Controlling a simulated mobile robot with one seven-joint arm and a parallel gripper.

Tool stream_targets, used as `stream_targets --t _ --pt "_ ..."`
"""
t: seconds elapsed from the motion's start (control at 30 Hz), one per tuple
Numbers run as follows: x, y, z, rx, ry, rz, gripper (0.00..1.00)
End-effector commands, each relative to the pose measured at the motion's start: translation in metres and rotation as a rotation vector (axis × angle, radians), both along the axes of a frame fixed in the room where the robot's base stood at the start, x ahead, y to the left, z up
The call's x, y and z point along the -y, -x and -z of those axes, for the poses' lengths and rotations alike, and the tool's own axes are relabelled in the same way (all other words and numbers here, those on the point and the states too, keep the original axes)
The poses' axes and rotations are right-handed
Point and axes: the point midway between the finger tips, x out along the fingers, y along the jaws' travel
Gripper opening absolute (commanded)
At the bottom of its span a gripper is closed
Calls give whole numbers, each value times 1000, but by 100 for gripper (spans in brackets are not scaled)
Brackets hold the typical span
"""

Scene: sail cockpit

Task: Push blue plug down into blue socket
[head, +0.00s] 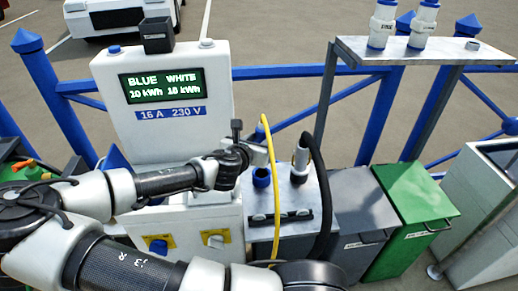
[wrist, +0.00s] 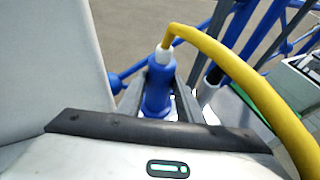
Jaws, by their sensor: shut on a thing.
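The blue plug (wrist: 158,82) stands between my two fingers in the wrist view, its white collar and yellow cable (wrist: 235,70) at the top. In the head view my gripper (head: 258,154) is shut on it and mostly hides it; the yellow cable (head: 272,185) arches out of the top and hangs down in front. The blue socket (head: 261,178) is on top of the grey metal box, directly below my fingers. How far the plug sits in the socket I cannot tell.
A grey plug with a thick black cable (head: 319,175) stands just right of the blue socket. The white meter post (head: 165,130) rises close on the left. Grey and green bins (head: 415,205) stand to the right. A shelf (head: 420,53) with white-blue fittings is behind.

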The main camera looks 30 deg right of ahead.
Motion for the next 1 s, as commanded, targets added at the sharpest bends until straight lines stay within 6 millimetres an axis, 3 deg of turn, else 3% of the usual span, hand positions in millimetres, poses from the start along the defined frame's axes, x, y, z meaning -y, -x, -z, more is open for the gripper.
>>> stream_targets --t 0.2,0.5,1.0 --pt "0 0 -27 3 0 0 0" --pt "0 0 -48 1 1 0 0" --pt "0 0 -47 1 0 0 0"
